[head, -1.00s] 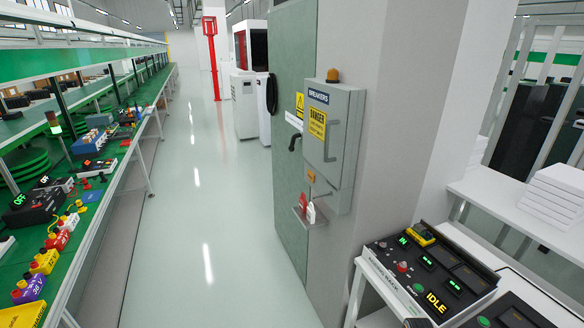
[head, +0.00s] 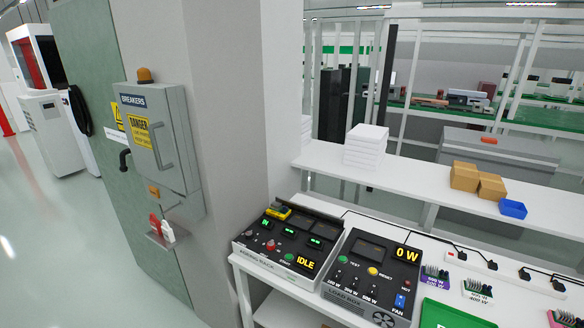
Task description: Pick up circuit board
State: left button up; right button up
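No part is plainly a circuit board. Neither of my grippers is in view.
The load box (head: 371,275), reading 0 W, stands beside the rack. A green tray (head: 455,315) lies to its right. Behind are a shelf with white stacked boxes (head: 366,147), cardboard boxes (head: 465,176) and a blue bin (head: 513,209). A wall with a breaker box (head: 160,140) blocks the left; floor lies beyond.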

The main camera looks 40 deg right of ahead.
aim_at(431, 276)
jog(key=z, duration=2.4)
